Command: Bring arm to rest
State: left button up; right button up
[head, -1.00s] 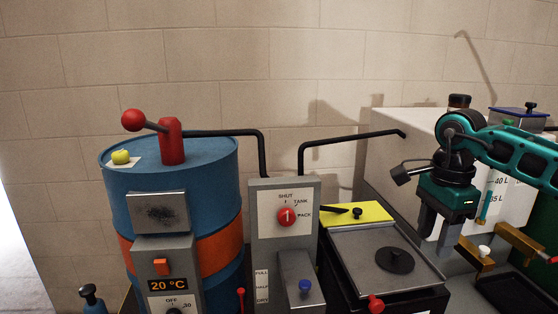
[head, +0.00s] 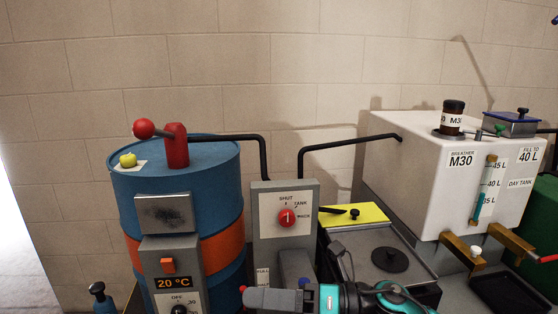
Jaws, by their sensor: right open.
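My right gripper (head: 262,299) is low at the bottom centre of the head view, reaching in from the right and pointing left. Its teal and grey body lies in front of the grey selector panel (head: 260,225) and the lidded black box (head: 372,252). Nothing shows between its fingers, which are seen side-on and partly cut by the frame edge. My left gripper is not in view.
A blue drum (head: 222,185) with a red lever (head: 176,146) stands left. A black pipe (head: 340,143) runs to the tank. A yellow pad (head: 372,212) lies between.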

jog(key=w+d+f+m+t+h+p, duration=0.1)
jog(key=d+f+m+t+h, duration=0.3)
jog(key=m+t, duration=0.65)
jog(key=w+d+f+m+t+h+p, duration=0.1)
jog(key=d+f+m+t+h, duration=0.3)
jog(key=m, duration=1.2)
jog(key=s+d+f+m+g+h, duration=0.4)
jog(key=s+d+f+m+h, duration=0.4)
jog(key=s+d+f+m, duration=0.4)
notch_tip(320, 180, down, 4)
jog(key=shift+s+f+m+h+p, duration=0.1)
jog(key=shift+s+m+h+p, duration=0.25)
jog(key=shift+s+m, duration=0.8)
jog(key=shift+w, duration=0.2)
